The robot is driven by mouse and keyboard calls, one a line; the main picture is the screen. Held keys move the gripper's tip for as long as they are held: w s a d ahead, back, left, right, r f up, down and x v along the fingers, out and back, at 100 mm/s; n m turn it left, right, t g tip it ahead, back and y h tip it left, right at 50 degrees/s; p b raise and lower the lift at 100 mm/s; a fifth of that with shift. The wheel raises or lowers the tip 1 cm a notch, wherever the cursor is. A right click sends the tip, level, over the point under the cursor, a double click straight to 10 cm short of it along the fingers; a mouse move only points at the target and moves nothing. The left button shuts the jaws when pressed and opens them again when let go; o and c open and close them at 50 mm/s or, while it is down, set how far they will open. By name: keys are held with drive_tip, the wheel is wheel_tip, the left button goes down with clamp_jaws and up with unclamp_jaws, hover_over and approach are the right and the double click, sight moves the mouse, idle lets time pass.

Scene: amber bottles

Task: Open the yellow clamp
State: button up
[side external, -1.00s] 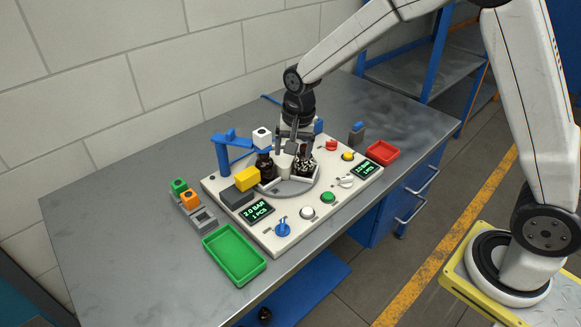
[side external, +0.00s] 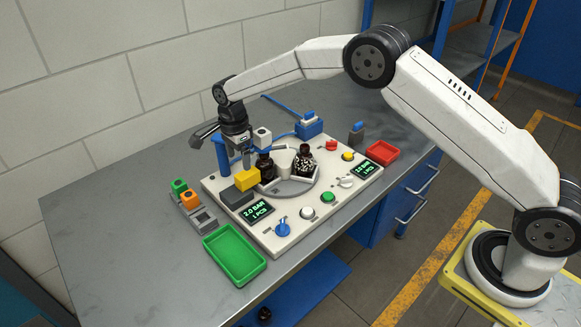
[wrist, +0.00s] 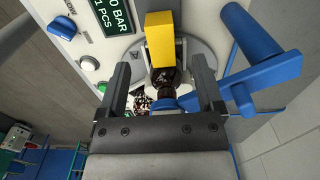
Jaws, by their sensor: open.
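The yellow clamp (side external: 247,180) is a yellow block on a dark grey base at the left of the white panel, beside the round grey turntable. It also shows at the top middle of the wrist view (wrist: 160,38). An amber bottle (side external: 264,167) stands right behind it; I cannot tell whether the clamp touches it. A second amber bottle (side external: 305,162), with white contents, stands to the right. My gripper (side external: 237,163) points down above and behind the clamp, close to the blue post. In the wrist view its open fingers (wrist: 160,72) frame the clamp, with nothing gripped.
The blue post with its arm (wrist: 255,85) is close to my right-hand finger in the wrist view. A white block (side external: 262,137) is beside my gripper. The green tray (side external: 235,281) is in front and the red tray (side external: 383,151) at right. The table's left end is clear.

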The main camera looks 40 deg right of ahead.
sight(241, 176)
drive_tip(key=shift+f, duration=3.9)
clamp_jaws()
